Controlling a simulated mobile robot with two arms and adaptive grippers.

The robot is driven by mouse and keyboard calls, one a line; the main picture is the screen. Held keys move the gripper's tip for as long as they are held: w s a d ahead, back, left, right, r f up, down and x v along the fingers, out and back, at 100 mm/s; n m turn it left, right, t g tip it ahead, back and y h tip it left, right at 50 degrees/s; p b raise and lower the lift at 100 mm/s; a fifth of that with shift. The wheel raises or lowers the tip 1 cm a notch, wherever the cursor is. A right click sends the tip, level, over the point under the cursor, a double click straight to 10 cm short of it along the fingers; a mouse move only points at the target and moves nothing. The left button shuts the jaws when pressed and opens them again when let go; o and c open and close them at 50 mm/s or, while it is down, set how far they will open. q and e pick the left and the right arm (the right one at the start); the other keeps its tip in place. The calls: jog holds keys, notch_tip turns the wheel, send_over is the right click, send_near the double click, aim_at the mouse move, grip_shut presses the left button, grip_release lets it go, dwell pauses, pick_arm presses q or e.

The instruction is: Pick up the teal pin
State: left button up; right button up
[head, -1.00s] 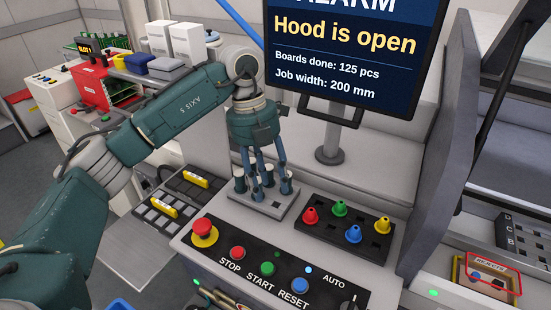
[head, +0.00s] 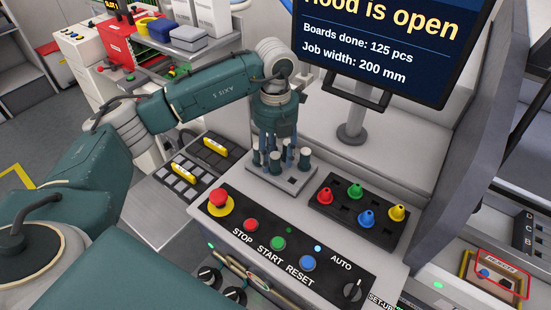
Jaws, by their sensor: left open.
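Several dark teal pins with paler tops stand upright in a grey holder plate (head: 284,186) behind the button panel in the head view. One teal pin (head: 305,159) stands at the right of the group. My left gripper (head: 277,157) points straight down over the holder. Its fingers are open and reach down among the pins. The fingers and pins overlap and have similar colours, so I cannot tell whether any finger touches a pin. My right gripper is not in view.
A black tray (head: 337,216) with red, green, blue and yellow pieces is right of the holder. The button panel (head: 262,267) with a red stop button is in front. A monitor (head: 385,45) stands behind. Yellow-handled feeders (head: 184,173) lie to the left.

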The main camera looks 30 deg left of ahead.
pick_arm(q)
jog(key=shift+f, duration=0.75)
jog(key=c, duration=1.1)
grip_shut()
jog(key=shift+r, duration=0.1)
notch_tip(320, 180, up, 11)
jog(key=b, duration=0.2)
jog(key=shift+w+b, duration=0.1)
jog(key=shift+b, duration=0.2)
notch_tip(320, 180, up, 9)
send_over(276, 154)
jog(key=shift+p, duration=0.45)
